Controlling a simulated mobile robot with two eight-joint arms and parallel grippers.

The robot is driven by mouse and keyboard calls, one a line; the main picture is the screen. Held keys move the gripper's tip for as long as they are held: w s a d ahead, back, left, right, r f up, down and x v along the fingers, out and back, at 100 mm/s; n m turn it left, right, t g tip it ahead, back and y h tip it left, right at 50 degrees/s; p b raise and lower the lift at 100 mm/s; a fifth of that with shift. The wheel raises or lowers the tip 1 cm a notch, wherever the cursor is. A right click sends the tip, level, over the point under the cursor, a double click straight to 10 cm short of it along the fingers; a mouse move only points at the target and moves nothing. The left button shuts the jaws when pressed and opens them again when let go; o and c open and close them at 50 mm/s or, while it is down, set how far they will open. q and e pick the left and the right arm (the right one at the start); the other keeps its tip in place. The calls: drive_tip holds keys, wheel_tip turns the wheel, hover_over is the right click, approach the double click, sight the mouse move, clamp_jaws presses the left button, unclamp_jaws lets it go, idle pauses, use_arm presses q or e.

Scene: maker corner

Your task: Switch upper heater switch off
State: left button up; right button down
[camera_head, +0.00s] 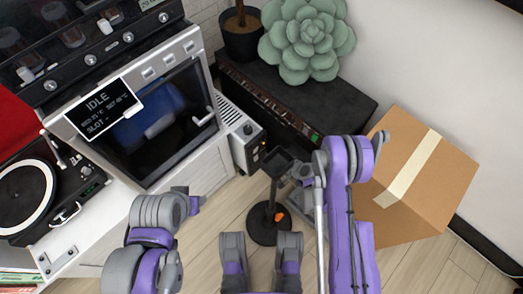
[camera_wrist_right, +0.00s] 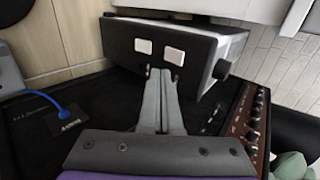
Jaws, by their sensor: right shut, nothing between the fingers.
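The heater is a pale vented box (camera_head: 240,122) beside the oven-like machine in the head view. Its dark end panel (camera_wrist_right: 125,40) fills the upper middle of the right wrist view. The panel carries two white switches, one at left (camera_wrist_right: 143,46) and one at right (camera_wrist_right: 174,56); their on or off positions are unclear. My right gripper (camera_wrist_right: 160,72) is shut and empty, its tips just below and between the switches; contact cannot be told. In the head view, my right gripper (camera_head: 300,172) is near the heater's end. My left gripper (camera_head: 192,200) is at lower left, its jaws unclear.
A black amplifier (camera_head: 290,120) with knobs lies behind the heater, with a succulent (camera_head: 308,38) above it. A cardboard box (camera_head: 430,190) stands at right. A turntable (camera_head: 25,195) is at left. A black stand (camera_head: 262,222) rises from the wooden floor.

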sight(256, 149)
drive_tip(key=w+a, duration=0.1)
drive_tip(key=w+a+f+p, duration=0.1)
drive_tip(key=w+a+p, duration=0.1)
drive_tip(key=a, duration=0.1)
drive_tip(key=shift+w+f, duration=0.35)
drive_tip(key=shift+f, duration=0.05)
use_arm(q)
drive_tip(key=shift+s+r, duration=0.15)
drive_tip(key=shift+r, duration=1.6)
use_arm(e)
drive_tip(key=shift+w+a+r, duration=0.1)
drive_tip(key=shift+w+a, duration=0.2)
drive_tip(key=shift+w, duration=0.1)
use_arm(q)
drive_tip(key=shift+f, duration=0.1)
use_arm(e)
drive_tip(key=shift+w, duration=0.1)
drive_tip(key=shift+w+a+r+g+h, duration=0.1)
drive_tip(key=shift+w+a+g+h, duration=0.1)
drive_tip(key=shift+a+g+h, duration=0.1)
use_arm(q)
drive_tip(key=shift+f, duration=0.25)
use_arm(e)
drive_tip(key=shift+r, duration=0.85)
use_arm(q)
drive_tip(key=shift+r, duration=0.2)
